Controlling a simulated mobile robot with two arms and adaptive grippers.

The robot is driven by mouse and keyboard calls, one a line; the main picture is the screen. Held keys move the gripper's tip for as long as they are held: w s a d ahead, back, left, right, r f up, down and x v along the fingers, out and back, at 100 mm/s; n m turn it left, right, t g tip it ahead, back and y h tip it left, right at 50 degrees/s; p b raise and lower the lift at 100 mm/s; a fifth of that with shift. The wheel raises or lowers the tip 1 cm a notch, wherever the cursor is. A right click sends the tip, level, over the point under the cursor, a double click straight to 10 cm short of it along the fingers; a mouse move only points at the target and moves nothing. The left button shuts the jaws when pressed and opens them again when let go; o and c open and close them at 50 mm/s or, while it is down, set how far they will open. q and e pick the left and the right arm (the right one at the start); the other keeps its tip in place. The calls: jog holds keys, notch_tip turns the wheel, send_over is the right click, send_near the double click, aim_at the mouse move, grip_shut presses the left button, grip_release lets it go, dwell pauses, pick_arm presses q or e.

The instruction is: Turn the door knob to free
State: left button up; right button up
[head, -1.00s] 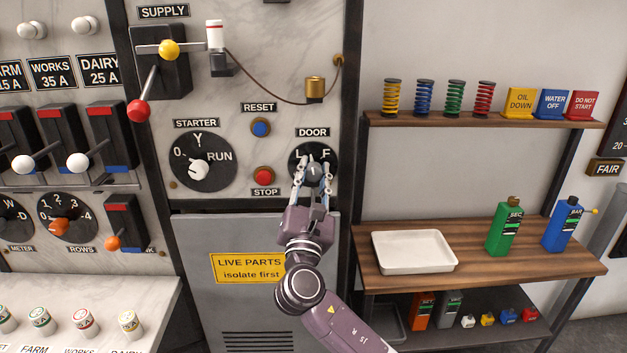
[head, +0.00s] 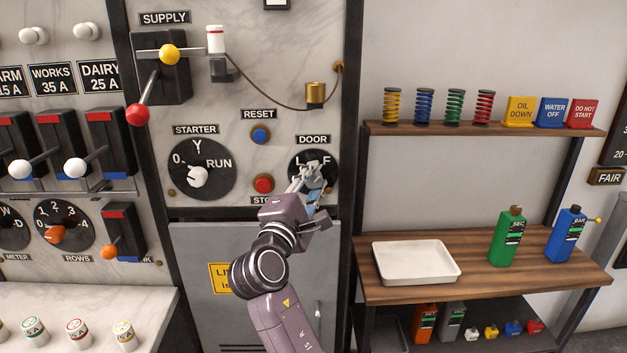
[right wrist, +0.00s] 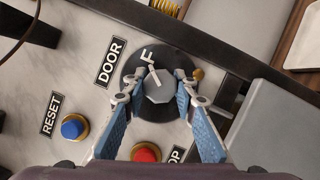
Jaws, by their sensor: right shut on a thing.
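The door knob (right wrist: 158,94) is a small grey knob with a pale pointer line, on a round black dial (right wrist: 166,58) marked L and F below the DOOR label (head: 313,139). In the right wrist view the pointer line aims towards the F. My right gripper (head: 312,172) is shut on the knob, one finger on each side, and hides most of it in the head view. The gripper and wrist are turned. The fingers also show in the right wrist view (right wrist: 158,86). My left gripper is not in view.
The blue RESET button (head: 260,134) and red STOP button (head: 263,184) sit left of the dial. The grey cabinet door (head: 196,250) is below. A shelf with a white tray (head: 459,270) stands right.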

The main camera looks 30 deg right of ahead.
jog(key=shift+m, duration=0.6)
jog(key=o, duration=1.2)
jog(key=shift+c, duration=0.2)
